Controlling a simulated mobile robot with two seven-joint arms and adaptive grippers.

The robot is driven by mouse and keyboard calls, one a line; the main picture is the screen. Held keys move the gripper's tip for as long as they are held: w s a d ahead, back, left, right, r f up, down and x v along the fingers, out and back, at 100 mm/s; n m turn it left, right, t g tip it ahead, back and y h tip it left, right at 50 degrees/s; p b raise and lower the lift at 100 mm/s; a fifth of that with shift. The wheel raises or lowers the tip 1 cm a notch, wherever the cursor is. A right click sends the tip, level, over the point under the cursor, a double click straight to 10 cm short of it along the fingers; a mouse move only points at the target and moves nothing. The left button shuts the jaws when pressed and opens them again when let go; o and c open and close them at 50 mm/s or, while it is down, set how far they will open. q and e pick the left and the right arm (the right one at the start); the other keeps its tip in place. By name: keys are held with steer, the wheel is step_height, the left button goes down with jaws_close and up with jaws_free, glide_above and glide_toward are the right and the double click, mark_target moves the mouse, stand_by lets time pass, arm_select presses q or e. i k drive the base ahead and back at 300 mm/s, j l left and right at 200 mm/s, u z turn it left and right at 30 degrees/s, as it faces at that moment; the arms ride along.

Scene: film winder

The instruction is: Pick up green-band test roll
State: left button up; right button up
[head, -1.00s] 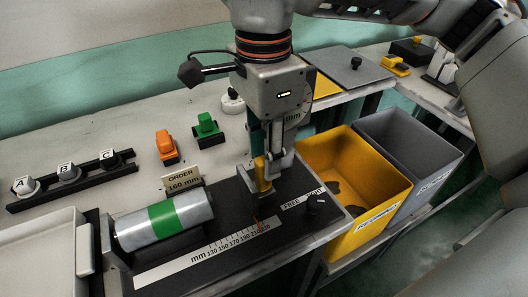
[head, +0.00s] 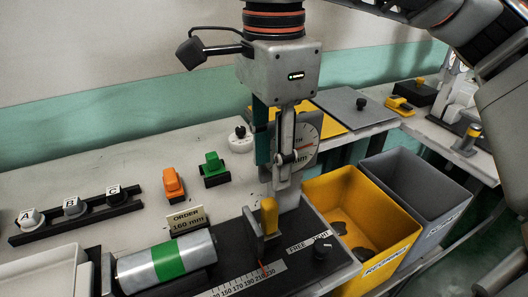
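The green-band test roll (head: 169,258), a silver cylinder with a green band around its middle, lies on its side at the lower left of the head view, on the dark winder bench. My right gripper (head: 273,175) points down, right of the roll and higher, above the yellow handle (head: 269,215) of the winder's stop. Its two fingers show apart, with nothing seen between them, so it looks open and empty. It is clear of the roll. My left gripper is not in view.
A scale (head: 240,284) and a black knob (head: 321,246) are on the winder. An order sign (head: 187,219) reads 160 mm. Orange (head: 173,184) and green (head: 214,169) devices stand behind. A dial gauge (head: 307,130) is behind my gripper. Yellow (head: 395,239) and grey (head: 440,199) bins stand right.

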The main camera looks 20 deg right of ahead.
mark_target(162, 263)
steer(key=k, duration=1)
